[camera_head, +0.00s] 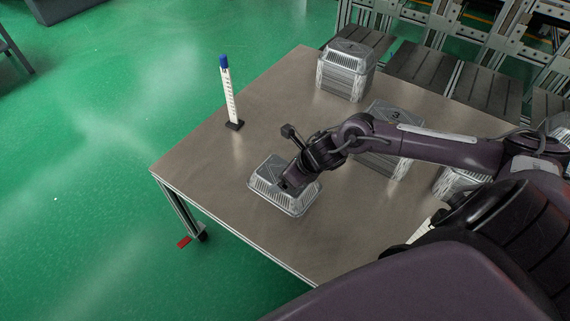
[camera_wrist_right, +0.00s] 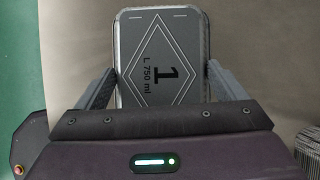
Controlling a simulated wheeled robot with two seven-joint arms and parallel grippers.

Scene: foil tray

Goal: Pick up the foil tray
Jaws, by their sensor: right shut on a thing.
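A silver foil tray (camera_head: 268,184) with ribbed sides sits on the table near its front left edge in the head view. In the right wrist view the foil tray (camera_wrist_right: 161,40) shows its grey lid with a diamond outline and the print "1" and "L 750 ml". My right gripper (camera_head: 292,184) reaches down over the tray. In the wrist view the fingers of my right gripper (camera_wrist_right: 158,88) stand at both sides of the tray and are shut on it. The gripper hides part of the tray in the head view. My left gripper is not in view.
The table (camera_head: 200,165) is clear left of the tray. A white post with a blue top (camera_head: 229,92) stands at the back left. More foil containers stand at the back (camera_head: 346,75), behind my right arm (camera_head: 385,165) and at the right (camera_head: 455,183).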

